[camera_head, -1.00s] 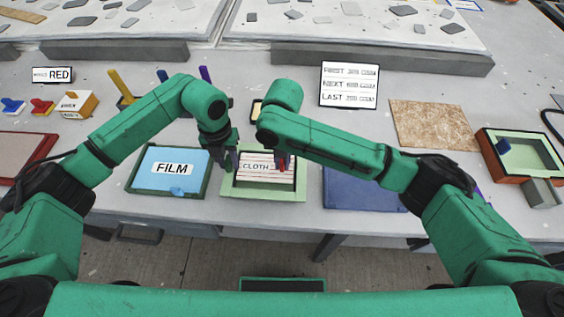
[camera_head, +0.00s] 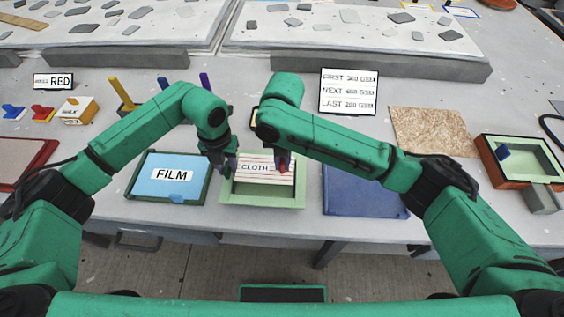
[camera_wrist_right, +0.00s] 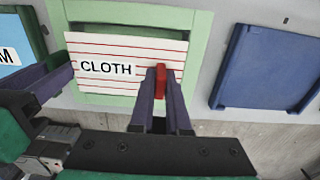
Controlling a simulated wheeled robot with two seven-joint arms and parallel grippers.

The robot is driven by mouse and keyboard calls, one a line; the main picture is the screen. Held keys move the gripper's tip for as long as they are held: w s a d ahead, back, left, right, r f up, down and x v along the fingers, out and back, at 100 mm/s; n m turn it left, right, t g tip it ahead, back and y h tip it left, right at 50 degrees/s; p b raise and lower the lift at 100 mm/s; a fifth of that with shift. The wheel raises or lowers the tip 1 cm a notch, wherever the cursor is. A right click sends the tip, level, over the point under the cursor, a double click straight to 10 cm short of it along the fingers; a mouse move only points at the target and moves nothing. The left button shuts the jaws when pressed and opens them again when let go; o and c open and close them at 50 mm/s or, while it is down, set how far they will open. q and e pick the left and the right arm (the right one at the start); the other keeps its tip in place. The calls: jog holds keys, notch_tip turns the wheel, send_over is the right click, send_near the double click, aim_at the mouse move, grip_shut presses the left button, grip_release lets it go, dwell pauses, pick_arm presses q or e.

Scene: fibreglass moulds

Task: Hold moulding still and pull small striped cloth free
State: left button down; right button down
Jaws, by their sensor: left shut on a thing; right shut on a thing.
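The moulding is a pale green open frame (camera_head: 263,200) on the table; it also shows in the wrist view (camera_wrist_right: 130,15). The small white cloth (camera_head: 262,161) with red stripes and the label CLOTH lies at the frame's opening, slightly askew in the wrist view (camera_wrist_right: 112,48). Bare green shows below its near edge. My left gripper (camera_head: 230,168) is shut at the frame's left wall; its fingertips are partly hidden. My right gripper (camera_head: 284,166) is shut on a red tab (camera_wrist_right: 162,82) at the cloth's right side.
A blue FILM tray (camera_head: 158,188) stands close on the left and a dark blue panel (camera_head: 362,193) on the right. Behind are a job-order sign (camera_head: 348,92) and upright coloured tools (camera_head: 120,90). The table's front edge is close.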

jog(key=shift+a+r, duration=0.15)
jog(key=shift+r, duration=2)
pick_arm(q)
jog(key=c, duration=0.5)
grip_release()
jog(key=shift+d, duration=0.1)
jog(key=shift+s, duration=0.1)
pick_arm(e)
jog(key=shift+a, duration=0.1)
pick_arm(q)
jog(key=shift+d, duration=0.15)
pick_arm(e)
jog(key=shift+s, duration=0.1)
pick_arm(q)
jog(key=shift+r, duration=0.1)
